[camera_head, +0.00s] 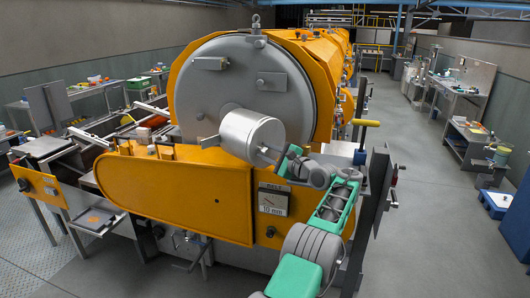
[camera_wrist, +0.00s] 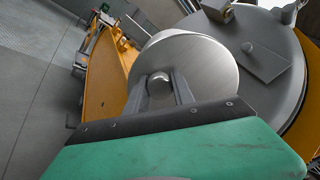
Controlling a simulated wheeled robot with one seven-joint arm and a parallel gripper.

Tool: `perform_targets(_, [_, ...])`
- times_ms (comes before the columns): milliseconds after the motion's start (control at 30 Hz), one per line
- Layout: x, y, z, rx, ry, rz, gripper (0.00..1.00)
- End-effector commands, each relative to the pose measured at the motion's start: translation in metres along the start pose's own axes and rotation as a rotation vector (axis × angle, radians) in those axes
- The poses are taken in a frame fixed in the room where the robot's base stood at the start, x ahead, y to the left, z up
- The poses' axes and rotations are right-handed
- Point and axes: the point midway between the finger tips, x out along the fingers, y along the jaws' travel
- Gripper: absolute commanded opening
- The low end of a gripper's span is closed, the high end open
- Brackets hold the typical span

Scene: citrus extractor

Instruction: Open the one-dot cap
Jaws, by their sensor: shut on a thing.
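No dot marking is readable on the cap. Whether the cap touches the door behind it cannot be told.
The door carries two plates with small knobs, upper left (camera_head: 209,63) and right (camera_head: 271,82). An orange housing (camera_head: 170,195) with a dial plate (camera_head: 273,199) lies below the cap. A dark upright panel (camera_head: 373,205) stands right of my arm.

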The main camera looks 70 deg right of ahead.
Motion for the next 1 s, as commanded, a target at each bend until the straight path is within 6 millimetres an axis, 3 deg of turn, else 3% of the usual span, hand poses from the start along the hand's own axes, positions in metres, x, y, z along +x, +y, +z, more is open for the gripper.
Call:
perform_targets(567, [0.0064, -0.001, 0.0027, -0.003, -0.011, 0.003, 0.0])
perform_targets(600, [0.0063, -0.001, 0.0028, -0.003, -0.011, 0.003, 0.32])
perform_targets(833, [0.0061, -0.0001, 0.0026, -0.002, -0.011, 0.005, 0.51])
perform_targets(1000, [0.006, 0.0004, 0.0024, -0.001, -0.011, 0.006, 0.51])
